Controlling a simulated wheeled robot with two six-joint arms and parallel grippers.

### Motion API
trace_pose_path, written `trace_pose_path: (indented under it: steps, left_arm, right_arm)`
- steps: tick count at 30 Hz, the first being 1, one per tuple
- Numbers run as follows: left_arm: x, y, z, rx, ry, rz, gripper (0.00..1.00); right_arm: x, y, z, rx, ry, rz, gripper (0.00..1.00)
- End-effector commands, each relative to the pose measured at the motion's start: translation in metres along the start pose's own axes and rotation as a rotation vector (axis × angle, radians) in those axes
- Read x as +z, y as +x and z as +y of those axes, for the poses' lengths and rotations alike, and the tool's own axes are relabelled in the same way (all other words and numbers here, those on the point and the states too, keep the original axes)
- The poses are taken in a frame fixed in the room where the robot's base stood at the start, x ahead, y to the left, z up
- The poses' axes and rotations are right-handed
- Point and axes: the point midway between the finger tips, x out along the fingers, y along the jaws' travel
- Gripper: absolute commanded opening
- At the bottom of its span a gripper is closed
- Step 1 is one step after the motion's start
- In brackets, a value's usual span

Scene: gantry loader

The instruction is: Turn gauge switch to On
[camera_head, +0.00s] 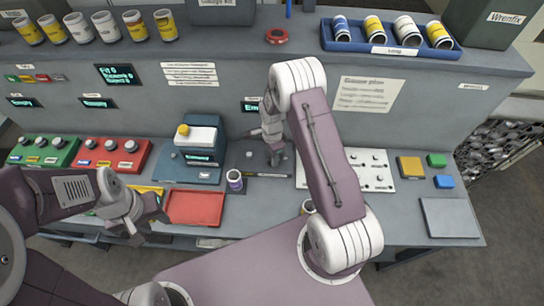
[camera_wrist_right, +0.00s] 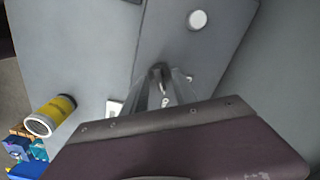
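My right gripper (camera_head: 276,158) points down at the grey bench, right of a blue-grey machine (camera_head: 190,165) with a yellow knob. In the right wrist view its fingers (camera_wrist_right: 163,72) come together around or just over a small dark lever-like part (camera_wrist_right: 158,70) on a grey panel (camera_wrist_right: 195,60). This may be the gauge switch; I cannot read its label or tell its setting, nor whether the fingers touch it. My left gripper (camera_head: 146,224) is apart from everything, in front of the bench, its fingers spread and empty.
A white knob panel (camera_head: 372,170) lies partly behind my right arm. Green (camera_head: 43,151) and red (camera_head: 112,154) button boxes are at the left. A grey plate (camera_head: 449,218) lies right.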

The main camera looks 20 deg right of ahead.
Motion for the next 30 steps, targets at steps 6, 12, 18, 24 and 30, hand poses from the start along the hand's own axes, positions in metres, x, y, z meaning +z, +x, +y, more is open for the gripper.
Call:
trace_pose_path:
  steps: [6, 12, 18, 24, 30]
  left_arm:
    - [0.000, 0.004, 0.000, 0.000, 0.000, 0.000, 0.36]
    - [0.002, 0.015, 0.000, 0.000, 0.000, 0.000, 0.36]
    - [0.002, 0.020, 0.000, 0.000, 0.000, 0.000, 0.36]
    - [0.002, 0.020, 0.000, 0.000, 0.000, 0.000, 0.36]
    - [0.002, 0.019, 0.000, 0.000, 0.000, 0.000, 0.36]
  right_arm:
    - [0.000, -0.009, -0.001, -0.003, -0.001, 0.000, 0.34]
    - [0.000, -0.053, -0.002, -0.007, 0.000, 0.001, 0.34]
    - [0.000, -0.085, 0.000, -0.002, 0.000, 0.000, 0.34]
    - [0.000, -0.091, 0.000, 0.000, 0.000, 0.000, 0.34]
    - [0.000, -0.091, 0.000, 0.000, 0.000, 0.000, 0.34]
